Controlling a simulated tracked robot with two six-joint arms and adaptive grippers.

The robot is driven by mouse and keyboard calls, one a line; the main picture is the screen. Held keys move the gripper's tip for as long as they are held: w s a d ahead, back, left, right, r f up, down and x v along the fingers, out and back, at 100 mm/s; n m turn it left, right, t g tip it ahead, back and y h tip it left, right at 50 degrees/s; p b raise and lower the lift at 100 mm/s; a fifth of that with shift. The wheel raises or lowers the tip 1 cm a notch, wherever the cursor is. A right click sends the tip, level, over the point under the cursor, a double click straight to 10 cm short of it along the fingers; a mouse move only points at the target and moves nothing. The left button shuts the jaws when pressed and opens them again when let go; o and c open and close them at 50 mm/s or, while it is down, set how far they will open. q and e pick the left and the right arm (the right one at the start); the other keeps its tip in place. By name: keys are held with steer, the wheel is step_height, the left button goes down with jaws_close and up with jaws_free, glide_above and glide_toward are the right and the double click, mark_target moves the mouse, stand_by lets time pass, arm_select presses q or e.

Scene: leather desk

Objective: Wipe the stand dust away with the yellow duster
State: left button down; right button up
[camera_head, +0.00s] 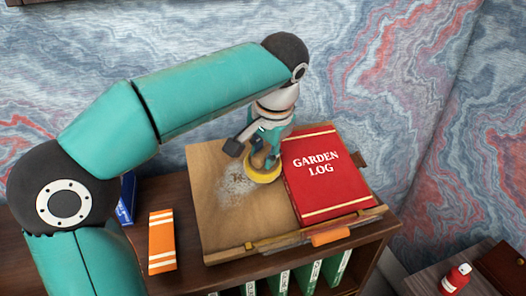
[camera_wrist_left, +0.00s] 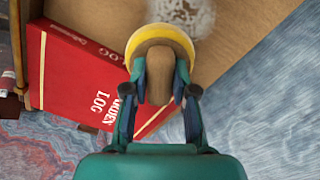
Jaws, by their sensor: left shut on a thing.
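The yellow duster (camera_head: 264,172) is a round yellow pad with a tan handle. My left gripper (camera_head: 262,150) is shut on its handle, and the pad is down at the wooden stand, beside the dust. In the left wrist view the duster (camera_wrist_left: 158,38) sits between the fingers of my left gripper (camera_wrist_left: 160,85). The dust (camera_head: 237,185) is a pale speckled patch on the stand (camera_head: 215,225), left of the pad. The dust also shows in the left wrist view (camera_wrist_left: 183,14), partly cut off by the frame edge. My right gripper is not in view.
A red "Garden Log" book (camera_head: 325,175) lies on the stand, close to the right of the duster. An orange book (camera_head: 161,240) and a blue book (camera_head: 126,200) are at the left. Green binders (camera_head: 308,276) stand below. A red bottle (camera_head: 455,278) is at lower right.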

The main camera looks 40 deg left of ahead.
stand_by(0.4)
arm_select(q)
steer(key=shift+s+a+f+b, duration=0.1)
steer(key=shift+s+a+b, duration=0.25)
steer(key=shift+s, duration=0.2)
steer(key=shift+s+a, duration=0.3)
steer(key=shift+s, duration=0.25)
steer(key=shift+s+a, duration=0.25)
steer(key=shift+s, duration=0.25)
steer(key=shift+s+a+f+b, duration=0.1)
steer(key=shift+s+a+b, duration=0.4)
steer(key=shift+s, duration=0.6)
steer(key=shift+s+a+f+b, duration=0.1)
steer(key=shift+s+a+b, duration=0.15)
steer(key=shift+s+a, duration=0.7)
steer(key=shift+s+a+f+b, duration=0.1)
steer(key=shift+s+a+b, duration=0.3)
steer(key=shift+s, duration=0.9)
steer(key=shift+w, duration=0.1)
